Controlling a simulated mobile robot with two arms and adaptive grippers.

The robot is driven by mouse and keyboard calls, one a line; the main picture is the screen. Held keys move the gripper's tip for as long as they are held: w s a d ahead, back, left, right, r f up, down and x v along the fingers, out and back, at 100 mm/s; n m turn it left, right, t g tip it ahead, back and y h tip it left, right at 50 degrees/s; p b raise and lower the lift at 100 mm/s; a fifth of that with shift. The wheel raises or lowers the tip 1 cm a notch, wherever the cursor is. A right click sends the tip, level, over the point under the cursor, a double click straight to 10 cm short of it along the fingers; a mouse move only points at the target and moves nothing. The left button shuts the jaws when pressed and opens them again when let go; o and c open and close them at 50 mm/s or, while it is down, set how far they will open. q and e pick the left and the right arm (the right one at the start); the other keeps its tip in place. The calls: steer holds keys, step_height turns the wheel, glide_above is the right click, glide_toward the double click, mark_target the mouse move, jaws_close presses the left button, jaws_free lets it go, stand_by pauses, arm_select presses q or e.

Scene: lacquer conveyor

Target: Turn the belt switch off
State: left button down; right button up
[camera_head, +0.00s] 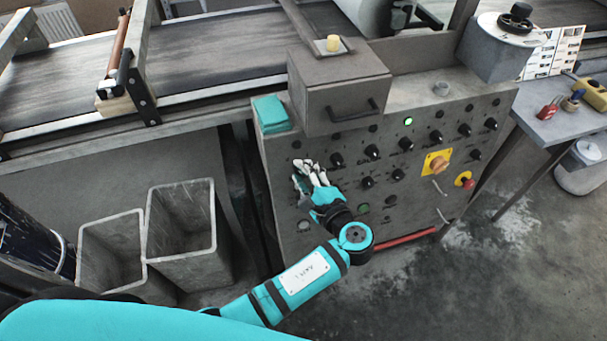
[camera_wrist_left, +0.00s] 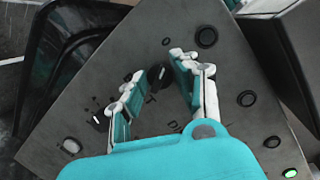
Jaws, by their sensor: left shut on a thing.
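The grey control panel (camera_head: 330,215) carries several black rotary knobs, and I cannot read their labels. My left gripper (camera_head: 306,172) is at the panel's left side, its fingers against the panel face. In the left wrist view my left gripper (camera_wrist_left: 158,66) has its two fingers on either side of a black knob (camera_wrist_left: 157,77) with a pale mark, and it is shut on this knob. In the head view the fingers hide that knob. Whether it is the belt switch I cannot tell. My right gripper is not in view.
A green lamp (camera_head: 408,121) is lit on the panel. A red button (camera_head: 465,181) and a yellow-plated switch (camera_head: 437,162) are at the right. A drawer box (camera_head: 338,90) juts out above. Two grey bins (camera_head: 181,232) stand at the left. The conveyor belt (camera_head: 215,50) runs behind.

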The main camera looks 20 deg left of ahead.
arm_select(q)
steer(key=shift+n, duration=0.4)
steer(key=c, duration=1)
jaws_free()
steer(key=shift+c, duration=0.2)
steer(key=shift+o, duration=0.2)
steer(key=v, duration=0.7)
steer(key=shift+s+d, duration=0.15)
steer(key=shift+d, duration=0.1)
